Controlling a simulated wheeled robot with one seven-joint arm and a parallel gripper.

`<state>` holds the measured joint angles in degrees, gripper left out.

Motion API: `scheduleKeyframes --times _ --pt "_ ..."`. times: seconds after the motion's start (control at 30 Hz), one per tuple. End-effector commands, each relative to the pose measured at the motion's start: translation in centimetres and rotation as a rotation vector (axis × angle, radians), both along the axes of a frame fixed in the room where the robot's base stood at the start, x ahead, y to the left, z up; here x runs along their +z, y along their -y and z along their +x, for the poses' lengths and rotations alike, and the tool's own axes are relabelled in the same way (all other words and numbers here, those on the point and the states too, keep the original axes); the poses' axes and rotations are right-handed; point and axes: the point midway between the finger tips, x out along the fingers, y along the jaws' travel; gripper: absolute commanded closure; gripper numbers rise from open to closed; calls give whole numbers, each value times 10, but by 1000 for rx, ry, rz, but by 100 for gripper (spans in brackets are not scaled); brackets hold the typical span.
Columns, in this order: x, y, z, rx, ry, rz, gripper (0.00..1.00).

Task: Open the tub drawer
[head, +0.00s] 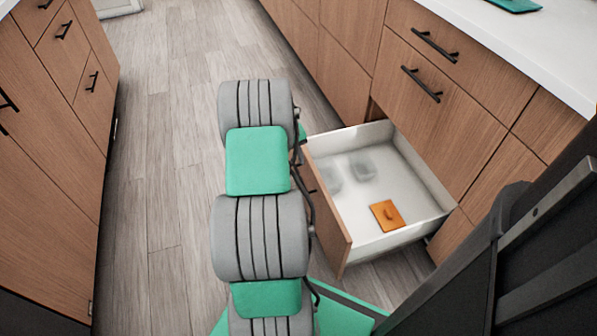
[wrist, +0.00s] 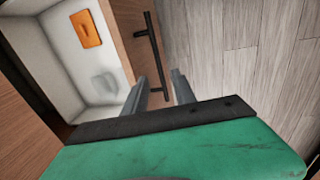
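The tub drawer (head: 410,178) is pulled well out of the right-hand cabinet, showing its white inside and wooden front (head: 326,208). In the wrist view the drawer front (wrist: 128,35) carries a black bar handle (wrist: 153,45). My gripper (wrist: 160,76) is open, its two grey fingers apart, with the lower end of the handle between them in the picture. I cannot tell whether a finger touches the handle. In the head view my arm hides the gripper and handle.
An orange flat item (head: 387,215) and two clear containers (head: 362,166) lie in the drawer. Closed drawers with black handles (head: 421,84) are beside and above it. A cabinet (head: 55,130) stands at left. The wooden floor (head: 165,100) between is clear.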

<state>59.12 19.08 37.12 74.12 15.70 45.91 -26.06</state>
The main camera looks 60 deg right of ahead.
Motion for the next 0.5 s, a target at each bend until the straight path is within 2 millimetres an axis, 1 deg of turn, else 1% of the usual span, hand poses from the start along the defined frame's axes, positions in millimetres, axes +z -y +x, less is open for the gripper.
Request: scheduleKeyframes --times 0.03,0.17,0.4,0.5 --pt "-5 3 -4 -6 -2 1 67" --pt "-20 5 -6 -6 -2 1 67" --pt "-66 11 -11 -5 -1 0 67" --pt "-76 13 -13 -5 0 -1 67"
